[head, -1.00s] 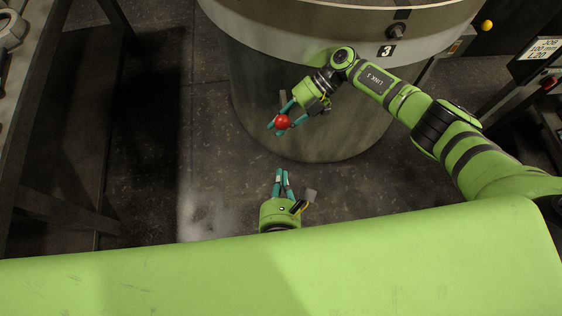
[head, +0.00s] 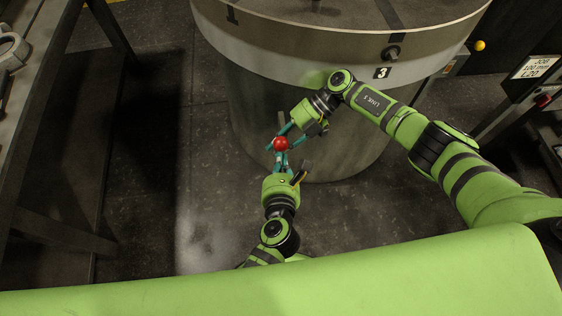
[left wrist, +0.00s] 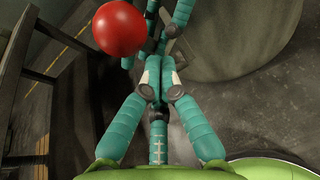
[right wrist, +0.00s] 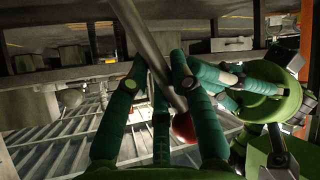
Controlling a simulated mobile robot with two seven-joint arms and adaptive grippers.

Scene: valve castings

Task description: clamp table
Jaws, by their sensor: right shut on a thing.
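A red ball knob (head: 280,143) hangs at the end of a grey rod in front of a large round drum (head: 300,95). My right gripper (head: 283,136) is shut on the rod (right wrist: 152,45), close to the knob, which shows partly hidden between its fingers in the right wrist view (right wrist: 183,127). My left gripper (head: 281,162) is just below the knob, fingers pointing at it. In the left wrist view its fingertips (left wrist: 158,78) are drawn together, with nothing clearly held. The knob (left wrist: 118,28) is up and left of them. Whether they touch the rod is hidden.
A dark bench (head: 45,70) stands along the left. A label "3" (head: 382,72) and a bolt are on the drum's rim. At right are a yellow ball (head: 480,45) and a sign reading JOB 100 mm L20 (head: 531,67). The floor between bench and drum is clear.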

